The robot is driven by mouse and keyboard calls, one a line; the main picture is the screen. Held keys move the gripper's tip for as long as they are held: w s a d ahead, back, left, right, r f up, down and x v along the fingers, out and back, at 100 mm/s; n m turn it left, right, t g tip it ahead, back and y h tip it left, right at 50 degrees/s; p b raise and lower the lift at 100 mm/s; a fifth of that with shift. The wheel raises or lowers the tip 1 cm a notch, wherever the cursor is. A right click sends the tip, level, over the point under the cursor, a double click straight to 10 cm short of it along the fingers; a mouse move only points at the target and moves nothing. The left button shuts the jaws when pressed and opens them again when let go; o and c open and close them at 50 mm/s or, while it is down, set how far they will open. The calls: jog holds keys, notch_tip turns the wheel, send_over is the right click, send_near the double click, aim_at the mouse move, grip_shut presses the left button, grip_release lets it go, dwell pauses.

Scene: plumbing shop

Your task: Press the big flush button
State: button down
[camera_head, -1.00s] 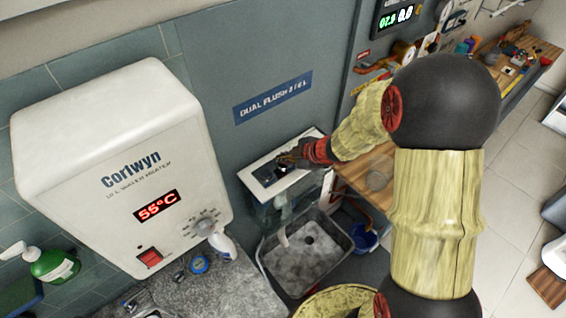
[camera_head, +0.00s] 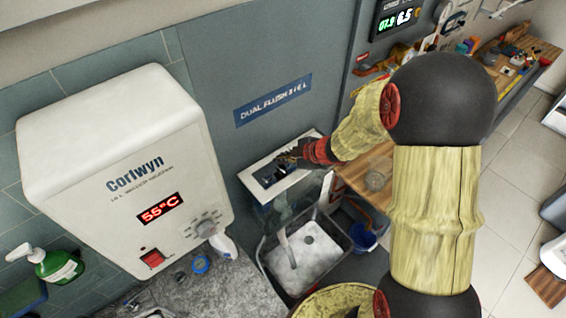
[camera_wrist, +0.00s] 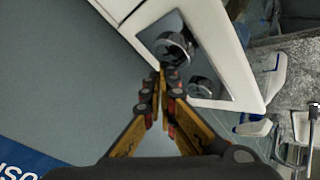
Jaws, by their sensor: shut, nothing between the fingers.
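The flush plate is a white panel (camera_head: 259,166) on top of a clear tank (camera_head: 283,210), under the "DUAL FLUSH" sign (camera_head: 273,100). In the wrist view its white frame (camera_wrist: 207,30) holds a dark glossy inset with two round buttons. The big flush button (camera_wrist: 175,46) is the upper one; the small button (camera_wrist: 200,86) is lower right. My gripper (camera_wrist: 166,72) is shut and empty, its tips at the lower-left edge of the big button. I cannot tell if they touch it. In the head view my gripper (camera_head: 289,157) reaches over the panel from the right.
A grey basin (camera_head: 338,278) stands below the tank, with whitish water in it and a stream falling in. A white water heater (camera_head: 110,140) hangs at the left. A blue bucket (camera_head: 362,238) and wooden bench (camera_head: 368,182) are at the right. A display (camera_head: 397,20) is on the wall.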

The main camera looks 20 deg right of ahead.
aim_at(283, 166)
notch_tip(283, 166, up, 6)
jog(key=p, duration=0.6)
jog(key=shift+p, duration=0.4)
jog(key=shift+f, duration=0.1)
dwell(0.5)
